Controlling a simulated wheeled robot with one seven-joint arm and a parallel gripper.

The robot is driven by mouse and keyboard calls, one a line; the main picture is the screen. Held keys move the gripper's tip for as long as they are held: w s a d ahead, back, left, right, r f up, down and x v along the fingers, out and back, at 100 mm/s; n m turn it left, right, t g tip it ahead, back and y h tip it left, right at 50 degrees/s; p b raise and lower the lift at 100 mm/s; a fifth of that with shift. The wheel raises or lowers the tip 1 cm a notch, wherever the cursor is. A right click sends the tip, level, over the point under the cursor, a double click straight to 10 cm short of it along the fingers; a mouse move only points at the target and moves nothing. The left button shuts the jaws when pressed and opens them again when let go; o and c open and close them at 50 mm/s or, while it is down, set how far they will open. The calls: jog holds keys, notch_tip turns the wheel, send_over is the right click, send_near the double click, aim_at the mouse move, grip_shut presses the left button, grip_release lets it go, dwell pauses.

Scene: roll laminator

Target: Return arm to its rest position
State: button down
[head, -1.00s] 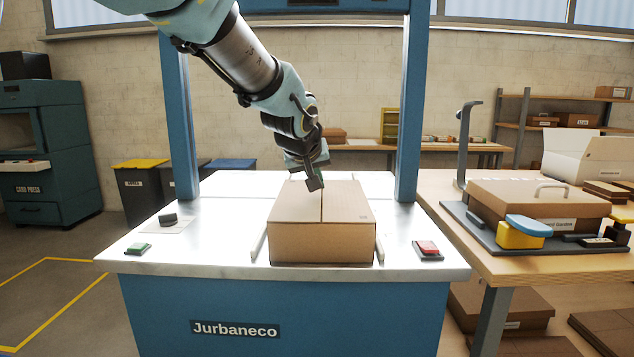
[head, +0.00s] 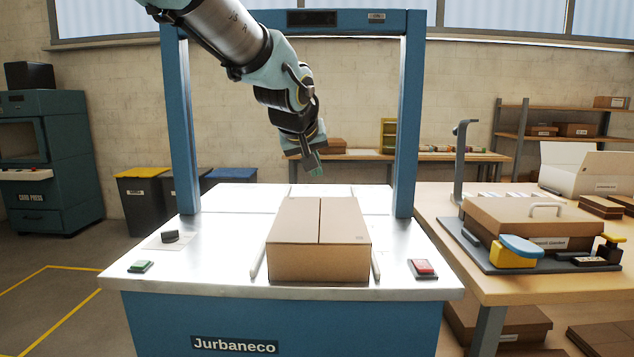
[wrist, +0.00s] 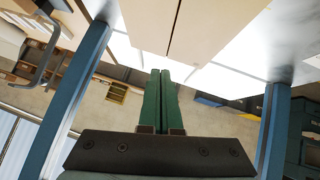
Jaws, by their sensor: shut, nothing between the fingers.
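My arm reaches in from the top left of the head view. My gripper (head: 315,168) hangs in the air above and behind the far edge of a closed cardboard box (head: 318,262), apart from it. In the wrist view the two green fingers of my gripper (wrist: 160,75) lie together with nothing between them. The box (wrist: 180,25) shows at the top of the wrist view, with the dark seam of its lid. It sits on the shiny bed of the blue machine (head: 210,250) between two light guide rails.
The machine's blue frame has a left post (head: 182,130), a right post (head: 408,130) and a top beam around my arm. A green button (head: 141,266) and a red button (head: 423,268) sit on the bed. A side table (head: 540,285) at right holds a packing fixture.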

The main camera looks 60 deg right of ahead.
jog(key=s+v, duration=0.1)
jog(key=v, duration=0.5)
jog(key=w+a+f+n+y+p, duration=0.1)
jog(key=w+a+f+y, duration=0.15)
jog(key=w+a, duration=0.55)
jog(key=w+a+f+n+t+y+p, duration=0.15)
jog(key=w+a+f, duration=0.25)
jog(key=w+a, duration=0.4)
jog(key=w+a+f+n+y, duration=0.1)
jog(key=w+a+f+n, duration=0.15)
jog(key=w+a, duration=0.55)
jog(key=a+f+n+g+y+p, duration=0.1)
jog(key=a+f, duration=0.2)
jog(key=a, duration=0.6)
jog(key=a+f+y+p, duration=0.1)
jog(key=a+f, duration=0.1)
jog(key=a, duration=0.6)
jog(key=s+a+f+n+g+p, duration=0.1)
jog(key=s+a+f, duration=0.1)
jog(key=a, duration=0.6)
jog(key=s+a+f+n+g+y+p, duration=0.1)
jog(key=s+a+f+n, duration=0.1)
jog(key=s+a, duration=0.3)
jog(key=a+f, duration=0.1)
jog(key=a, duration=0.3)
jog(key=shift+a+y, duration=0.3)
